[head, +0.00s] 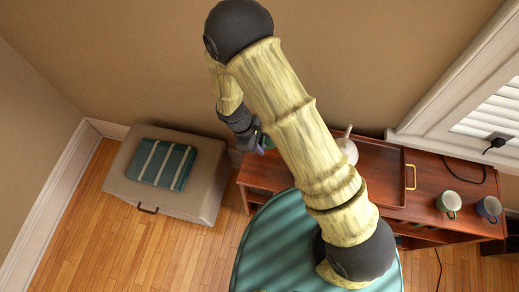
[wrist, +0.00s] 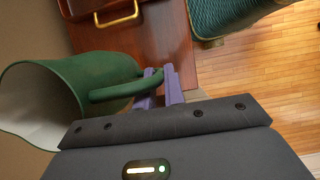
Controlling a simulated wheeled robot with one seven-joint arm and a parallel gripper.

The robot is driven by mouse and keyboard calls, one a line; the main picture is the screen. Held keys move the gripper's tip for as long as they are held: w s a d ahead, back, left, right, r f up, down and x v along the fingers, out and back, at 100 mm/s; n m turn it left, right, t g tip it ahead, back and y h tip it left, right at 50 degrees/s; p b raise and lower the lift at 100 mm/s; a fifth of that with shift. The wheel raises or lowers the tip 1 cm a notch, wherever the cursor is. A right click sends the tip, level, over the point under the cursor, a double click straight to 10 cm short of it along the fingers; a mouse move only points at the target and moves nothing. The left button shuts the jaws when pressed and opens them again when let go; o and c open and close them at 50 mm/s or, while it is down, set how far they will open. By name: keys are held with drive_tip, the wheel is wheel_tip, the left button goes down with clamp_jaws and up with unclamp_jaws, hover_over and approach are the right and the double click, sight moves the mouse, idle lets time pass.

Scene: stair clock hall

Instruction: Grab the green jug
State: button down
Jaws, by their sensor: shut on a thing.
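The green jug (wrist: 62,95) fills the left of the wrist view, its pale inside showing at the left. It appears tipped on its side in that view. Its handle (wrist: 112,91) reaches right, between the purple fingers of my gripper (wrist: 160,82). My gripper is shut on the handle. In the head view my gripper (head: 257,140) is at the left end of the wooden cabinet, largely behind my arm. Only a small green patch of the jug (head: 268,143) shows there. I cannot tell whether the jug touches the cabinet.
The wooden cabinet (head: 430,188) carries a brown tray (head: 379,170) with a brass handle. A white spouted pot (head: 347,150) stands near the tray's left side. A green mug (head: 449,202) and a blue mug (head: 488,207) stand at right. A grey ottoman (head: 206,190) bears a striped teal cloth (head: 160,164).

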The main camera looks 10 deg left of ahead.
drive_tip(key=shift+r, duration=1)
